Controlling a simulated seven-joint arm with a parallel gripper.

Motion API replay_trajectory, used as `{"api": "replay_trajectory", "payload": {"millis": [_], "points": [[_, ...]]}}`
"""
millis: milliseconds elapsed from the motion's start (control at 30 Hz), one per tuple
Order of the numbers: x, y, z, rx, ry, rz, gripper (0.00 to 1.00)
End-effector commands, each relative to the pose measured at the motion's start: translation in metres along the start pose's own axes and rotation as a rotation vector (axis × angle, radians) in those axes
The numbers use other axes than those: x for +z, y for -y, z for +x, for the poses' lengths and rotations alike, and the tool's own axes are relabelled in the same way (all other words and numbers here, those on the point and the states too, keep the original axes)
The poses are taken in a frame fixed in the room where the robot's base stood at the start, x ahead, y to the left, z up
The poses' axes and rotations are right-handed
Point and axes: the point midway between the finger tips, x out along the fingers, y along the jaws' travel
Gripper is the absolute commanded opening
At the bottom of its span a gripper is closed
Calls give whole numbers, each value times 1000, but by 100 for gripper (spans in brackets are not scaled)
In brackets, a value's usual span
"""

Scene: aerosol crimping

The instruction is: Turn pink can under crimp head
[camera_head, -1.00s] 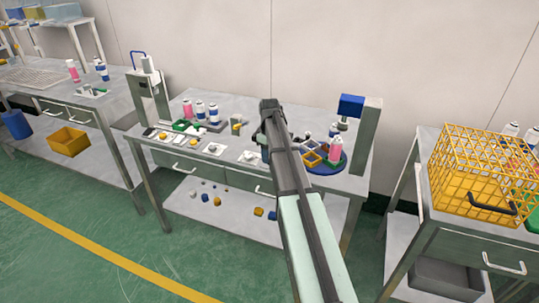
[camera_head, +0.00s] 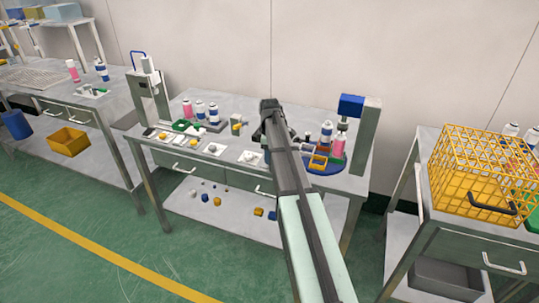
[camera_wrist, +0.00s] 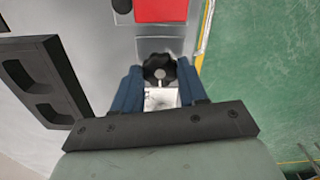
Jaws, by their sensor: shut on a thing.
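The pink can (camera_head: 338,147) stands upright on the blue turntable (camera_head: 325,172) on the middle bench, right of my arm. The blue crimp head (camera_head: 351,105) is on a grey column (camera_head: 366,140) behind and above it. The can looks close to below the head, but I cannot tell whether it is exactly under it. In the wrist view, my gripper (camera_wrist: 160,82) is shut on a black lobed knob (camera_wrist: 160,66). My arm hides knob and fingers in the head view.
A red square (camera_wrist: 160,9) lies near the knob. A dark two-slot block (camera_wrist: 42,82) is left of my fingers. Several cans and small parts stand left on the bench, beside a grey press (camera_head: 148,90). A yellow wire basket (camera_head: 485,165) is on the right bench.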

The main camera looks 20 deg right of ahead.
Motion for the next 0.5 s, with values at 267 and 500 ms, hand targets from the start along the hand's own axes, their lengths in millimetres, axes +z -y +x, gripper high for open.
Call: {"api": "replay_trajectory", "payload": {"millis": [267, 500], "points": [[0, 0, 0, 1, -1, -3, 12], [0, 0, 0, 1, -1, -2, 56]]}}
